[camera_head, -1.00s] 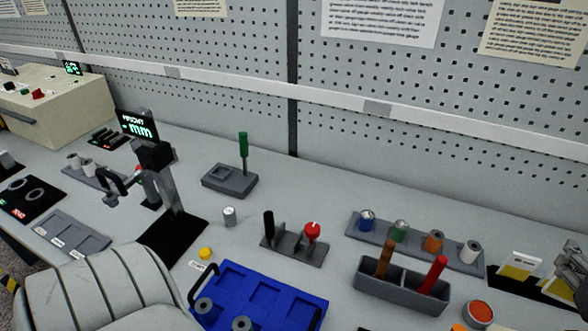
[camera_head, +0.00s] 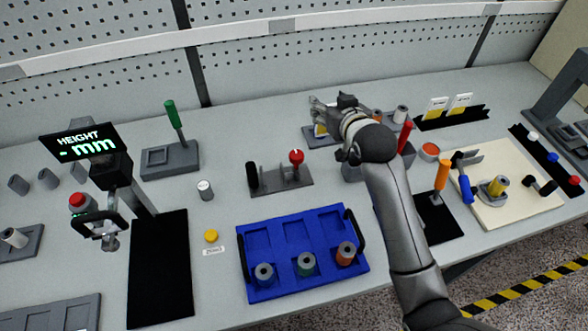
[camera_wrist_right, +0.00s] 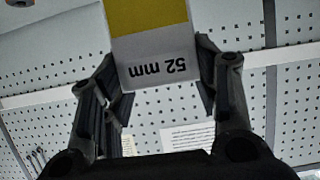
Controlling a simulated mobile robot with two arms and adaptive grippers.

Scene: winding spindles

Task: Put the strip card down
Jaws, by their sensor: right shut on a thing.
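The strip card (camera_wrist_right: 158,58) shows in the right wrist view as a white card with a yellow band and the print "52 mm", upside down. My right gripper (camera_wrist_right: 158,85) is shut on it, with a finger at each side. In the head view my right gripper (camera_head: 322,112) is over the back of the bench, near the grey spool rack (camera_head: 310,134). I cannot tell whether the card touches anything. My left gripper is not in view.
A black card holder (camera_head: 450,120) with two yellow and white cards stands right of my arm. A blue tray (camera_head: 270,235) with spools, a red-knobbed fixture (camera_head: 280,180) and a height gauge (camera_head: 105,170) stand to the left. My forearm hides part of the bench.

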